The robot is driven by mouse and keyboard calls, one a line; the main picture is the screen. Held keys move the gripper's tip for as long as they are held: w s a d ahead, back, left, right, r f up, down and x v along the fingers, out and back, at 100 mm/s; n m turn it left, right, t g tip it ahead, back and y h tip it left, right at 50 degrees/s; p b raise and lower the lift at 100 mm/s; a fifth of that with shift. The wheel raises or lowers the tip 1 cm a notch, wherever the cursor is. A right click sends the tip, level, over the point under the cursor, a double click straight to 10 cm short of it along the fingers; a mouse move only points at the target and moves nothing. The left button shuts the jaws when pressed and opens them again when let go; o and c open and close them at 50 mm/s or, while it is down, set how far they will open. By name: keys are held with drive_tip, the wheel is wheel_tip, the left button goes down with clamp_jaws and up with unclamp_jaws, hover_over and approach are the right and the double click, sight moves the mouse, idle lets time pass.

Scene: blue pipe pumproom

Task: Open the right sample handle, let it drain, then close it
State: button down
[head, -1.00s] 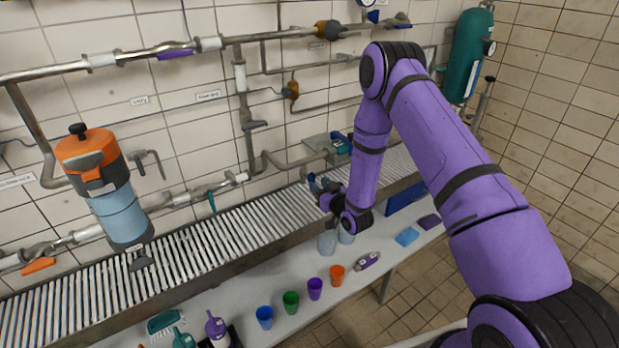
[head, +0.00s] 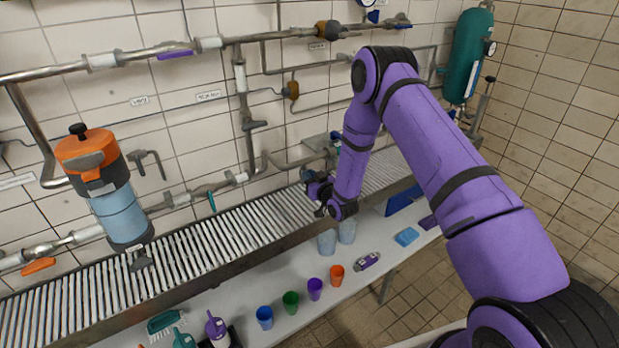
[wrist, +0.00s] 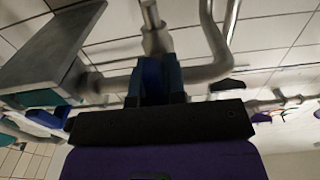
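My gripper (head: 309,178) is over the roller conveyor, close to the wall pipework. In the wrist view its blue fingers (wrist: 158,80) lie close together, with no object visible between them. A vertical pipe fitting (wrist: 154,38) shows just beyond the fingertips, and I cannot tell whether they touch it. I cannot clearly pick out the right sample handle; my arm and gripper hide part of that area. A blue handle (head: 336,138) shows beside a grey metal plate behind my arm. Two pale translucent cups (head: 327,241) stand on the bench below my gripper.
The roller conveyor (head: 205,250) runs along the wall. Blue, green, purple and orange cups (head: 290,302) stand on the bench (head: 235,312). A grey metal plate (wrist: 62,45) is close at left in the wrist view. An orange-topped canister (head: 118,212) is at left.

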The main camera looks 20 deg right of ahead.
drive_tip(key=shift+m, duration=0.4)
drive_tip(key=m, duration=0.3)
drive_tip(key=shift+d+f+m, duration=0.1)
drive_tip(key=shift+d+m, duration=0.1)
drive_tip(key=shift+m, duration=0.2)
drive_tip(key=m, duration=0.4)
drive_tip(key=shift+m, duration=0.3)
drive_tip(key=shift+f+m, duration=0.15)
drive_tip(key=shift+m, duration=2.1)
drive_tip(key=shift+f+m, duration=0.15)
drive_tip(key=shift+m, duration=2.1)
drive_tip(key=c, duration=1.2)
unclamp_jaws()
